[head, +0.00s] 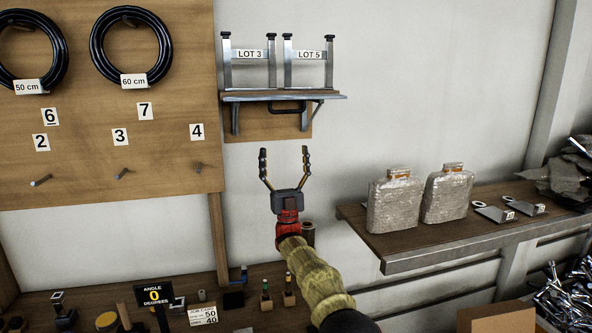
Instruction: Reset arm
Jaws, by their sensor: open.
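My gripper (285,158) is in the middle of the head view, at the end of my arm. Its two fingers are spread wide and point up, with nothing between them. It is in front of the pale wall, below the small wall shelf as seen in the picture, and I see no contact with anything. My arm comes up from the bottom right of centre.
A small shelf (262,96) holds two metal frames. A pegboard (90,185) with black coils hangs at left. A metal-edged shelf (430,257) at right bears two wrapped bottles. A bench (225,321) with small tools runs along the bottom left. Open wall shows around my gripper.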

